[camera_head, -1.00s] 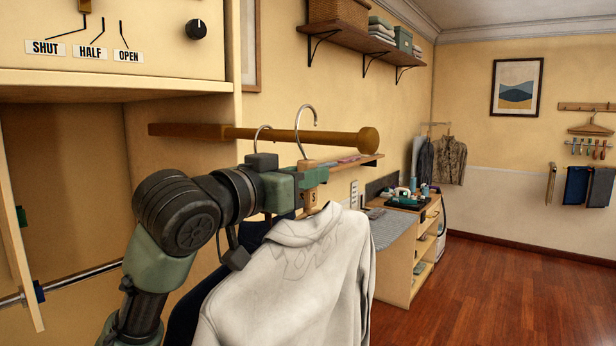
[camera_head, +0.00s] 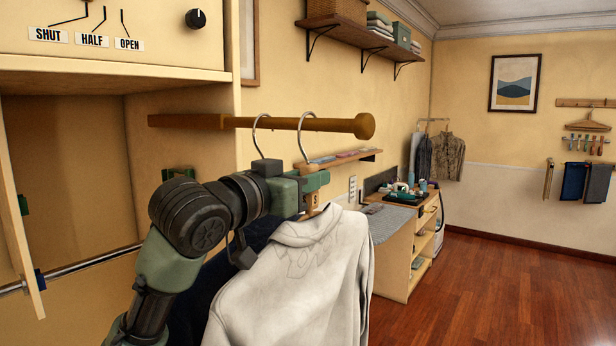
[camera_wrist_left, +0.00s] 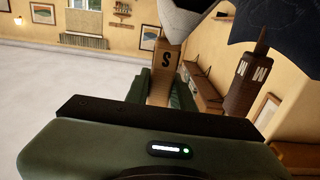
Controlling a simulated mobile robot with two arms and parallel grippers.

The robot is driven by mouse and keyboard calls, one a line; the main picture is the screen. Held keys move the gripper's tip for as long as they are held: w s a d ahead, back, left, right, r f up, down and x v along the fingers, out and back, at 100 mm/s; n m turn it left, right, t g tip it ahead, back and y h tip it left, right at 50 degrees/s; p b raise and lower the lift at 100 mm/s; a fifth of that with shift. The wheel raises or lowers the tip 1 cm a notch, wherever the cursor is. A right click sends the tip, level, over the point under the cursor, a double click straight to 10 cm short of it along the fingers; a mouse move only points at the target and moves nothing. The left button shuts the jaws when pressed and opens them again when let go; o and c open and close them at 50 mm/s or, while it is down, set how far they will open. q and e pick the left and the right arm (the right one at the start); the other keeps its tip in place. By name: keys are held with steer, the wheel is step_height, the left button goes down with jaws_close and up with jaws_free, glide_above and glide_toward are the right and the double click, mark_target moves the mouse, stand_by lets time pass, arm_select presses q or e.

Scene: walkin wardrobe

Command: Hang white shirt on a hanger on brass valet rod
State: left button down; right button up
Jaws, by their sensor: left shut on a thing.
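The white shirt (camera_head: 295,285) hangs on a light wooden hanger (camera_head: 311,199) marked S. My left gripper (camera_head: 312,181) is shut on the hanger's neck below its hook. The hook (camera_head: 301,140) crosses in front of the brass valet rod (camera_head: 225,122), and its bend rises just above the rod. I cannot tell whether it rests on the rod. In the left wrist view the S neck (camera_wrist_left: 165,62) stands between my fingers, with part of the shirt (camera_wrist_left: 187,20) above. My right gripper is out of view.
A dark garment (camera_head: 190,305) hangs behind the shirt; its hook (camera_head: 255,135) is at the rod, left of the shirt's hook. Its brown neck marked M (camera_wrist_left: 240,75) shows in the wrist view. A cabinet (camera_head: 180,95) is at left. Floor (camera_head: 490,280) is clear at right.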

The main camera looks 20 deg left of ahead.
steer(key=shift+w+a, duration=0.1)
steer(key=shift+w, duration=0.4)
arm_select(q)
steer(key=shift+f, duration=0.3)
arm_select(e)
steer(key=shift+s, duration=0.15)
